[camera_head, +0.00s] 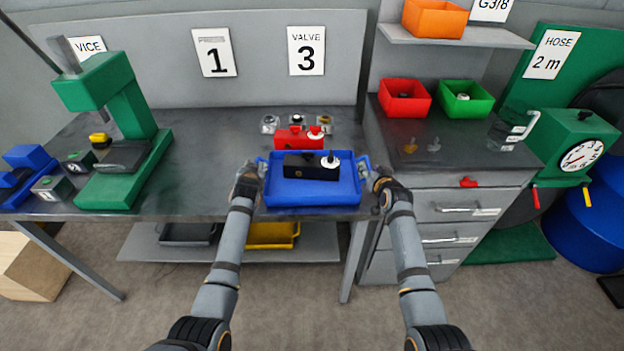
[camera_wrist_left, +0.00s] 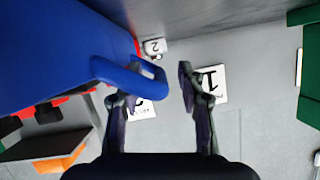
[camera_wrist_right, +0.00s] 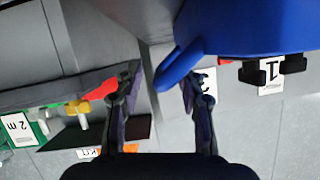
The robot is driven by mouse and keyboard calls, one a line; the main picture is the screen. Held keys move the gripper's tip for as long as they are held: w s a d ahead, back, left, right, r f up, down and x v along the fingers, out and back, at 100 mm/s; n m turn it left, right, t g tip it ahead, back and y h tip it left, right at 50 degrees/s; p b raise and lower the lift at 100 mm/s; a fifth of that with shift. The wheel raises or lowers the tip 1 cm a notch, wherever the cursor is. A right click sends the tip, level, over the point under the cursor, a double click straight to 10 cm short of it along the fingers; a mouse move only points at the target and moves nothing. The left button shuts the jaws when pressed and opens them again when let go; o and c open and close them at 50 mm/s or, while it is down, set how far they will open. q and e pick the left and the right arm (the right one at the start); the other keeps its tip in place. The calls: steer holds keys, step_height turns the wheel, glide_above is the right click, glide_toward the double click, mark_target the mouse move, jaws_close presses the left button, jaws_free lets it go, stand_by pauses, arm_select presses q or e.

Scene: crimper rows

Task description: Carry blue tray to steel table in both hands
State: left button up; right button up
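The blue tray (camera_head: 313,198) is at the front edge of the dark grey metal bench (camera_head: 225,150), level. I cannot tell whether it touches the bench. It holds a black block (camera_head: 305,171) with a white-and-black knob. My left gripper (camera_head: 257,170) is at its left handle; in the left wrist view the open fingers (camera_wrist_left: 155,95) stand either side of the blue handle loop (camera_wrist_left: 148,76). My right gripper (camera_head: 373,177) is at the right handle; in the right wrist view the open fingers (camera_wrist_right: 160,92) have the blue handle (camera_wrist_right: 176,67) between them, nearer the right finger.
A red block (camera_head: 294,139) and several small parts lie behind the tray. A green press (camera_head: 118,130) stands at left. A drawer cabinet (camera_head: 450,190) with red (camera_head: 404,98) and green (camera_head: 465,100) bins stands at right. Under the bench is a yellow tray (camera_head: 271,236).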

arm_select(q)
steer(key=shift+w+f, duration=0.15)
steer(key=shift+w, duration=0.3)
arm_select(e)
steer(key=shift+w+f, duration=0.2)
steer(key=shift+w, duration=0.25)
arm_select(q)
jaws_close()
arm_select(e)
jaws_close()
